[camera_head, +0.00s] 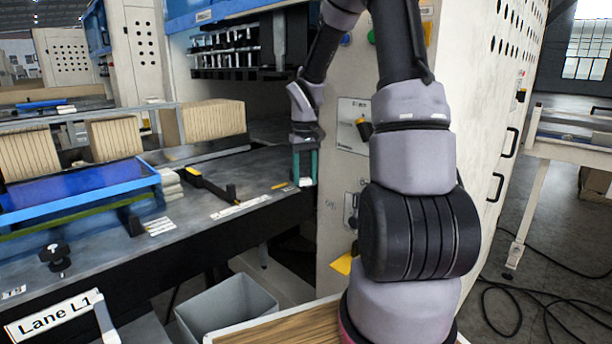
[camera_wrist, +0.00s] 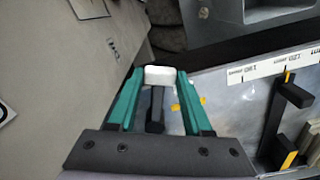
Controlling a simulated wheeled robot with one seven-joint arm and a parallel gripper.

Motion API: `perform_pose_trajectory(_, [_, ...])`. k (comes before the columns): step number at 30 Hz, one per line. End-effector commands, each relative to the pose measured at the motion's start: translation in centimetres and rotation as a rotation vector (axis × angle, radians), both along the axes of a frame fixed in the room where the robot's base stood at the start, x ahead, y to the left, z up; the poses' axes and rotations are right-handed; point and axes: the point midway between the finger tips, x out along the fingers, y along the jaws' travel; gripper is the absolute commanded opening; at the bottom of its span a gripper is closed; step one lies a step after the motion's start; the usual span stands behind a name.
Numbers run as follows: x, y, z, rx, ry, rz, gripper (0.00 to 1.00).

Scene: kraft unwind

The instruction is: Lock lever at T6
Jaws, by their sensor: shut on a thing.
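My gripper (camera_head: 305,178) points down at the right end of the grey machine bed, close to the cream cabinet wall. In the wrist view its two green fingers (camera_wrist: 163,80) are shut on a small white-ended piece (camera_wrist: 159,76). A dark stem (camera_wrist: 155,108) runs from this piece between the fingers, so it looks like a lever. The white end also shows low between the fingers in the head view. The lever's base and lock position are hidden, and no T6 label is readable.
A black arm with yellow marks (camera_head: 208,186) stands on the bed near a white scale strip (camera_head: 240,207); it also shows in the wrist view (camera_wrist: 285,112). The cream cabinet (camera_head: 345,90) stands close beside my gripper. A grey bin (camera_head: 228,308) sits below the bed.

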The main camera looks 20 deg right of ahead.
Motion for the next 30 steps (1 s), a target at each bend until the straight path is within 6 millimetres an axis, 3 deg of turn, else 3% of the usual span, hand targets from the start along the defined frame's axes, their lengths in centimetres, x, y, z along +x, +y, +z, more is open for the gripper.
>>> perform_pose_trajectory(14, [0.7, 3.4, 0.1, 0.000, -0.002, -0.360, 0.00])
perform_pose_trajectory(30, [3.3, 7.0, 0.1, 0.001, -0.002, -0.866, 0.00])
